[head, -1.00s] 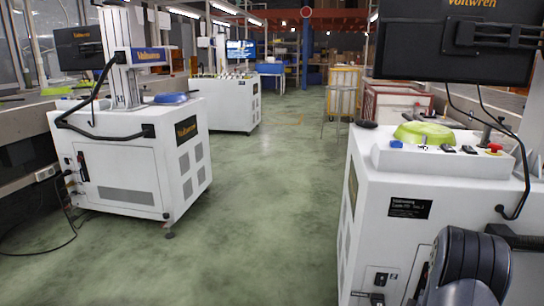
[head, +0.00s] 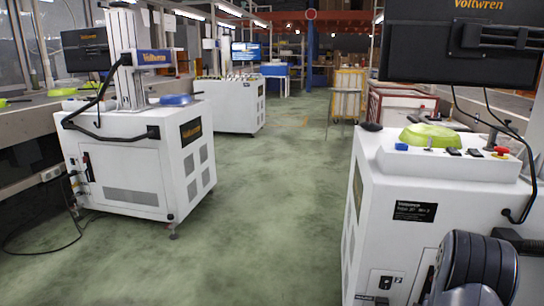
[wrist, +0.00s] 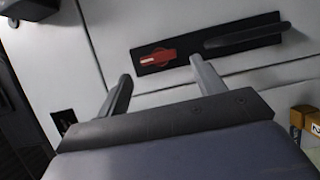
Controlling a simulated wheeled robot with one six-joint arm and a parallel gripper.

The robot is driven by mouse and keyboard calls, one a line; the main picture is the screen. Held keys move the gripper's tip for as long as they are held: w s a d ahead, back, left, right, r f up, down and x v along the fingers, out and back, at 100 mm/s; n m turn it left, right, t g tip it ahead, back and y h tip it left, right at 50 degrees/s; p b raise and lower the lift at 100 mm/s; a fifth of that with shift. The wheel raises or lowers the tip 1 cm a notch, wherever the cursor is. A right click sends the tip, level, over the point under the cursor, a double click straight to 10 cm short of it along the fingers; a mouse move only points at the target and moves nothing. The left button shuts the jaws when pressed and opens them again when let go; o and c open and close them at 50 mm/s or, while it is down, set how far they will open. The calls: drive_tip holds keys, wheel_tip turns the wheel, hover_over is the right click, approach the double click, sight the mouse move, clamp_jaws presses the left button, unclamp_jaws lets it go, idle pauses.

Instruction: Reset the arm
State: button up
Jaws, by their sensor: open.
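My gripper (wrist: 158,75) shows in the wrist view with its two fingers spread apart and nothing between them. It faces the white side of a machine cabinet, near a black plate with a red rotary switch (wrist: 156,58) and a dark handle (wrist: 240,38). I cannot tell whether a finger touches the cabinet. In the head view a dark rounded part of my arm (head: 478,268) shows at the lower right, in front of the right white cabinet (head: 395,255); my gripper is hidden there.
The green floor aisle (head: 255,220) between is clear.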

drive_tip(key=p+v, duration=0.2)
drive_tip(key=v, duration=0.7)
drive_tip(key=w+d+r+m+g+y+p, duration=0.1)
drive_tip(key=w+d+m+y+p, duration=0.4)
drive_tip(key=m, duration=0.8)
drive_tip(key=shift+w+d+r+m+g+y, duration=0.3)
drive_tip(key=shift+w+d+r+y, duration=0.5)
drive_tip(key=shift+d+y, duration=0.55)
idle(0.4)
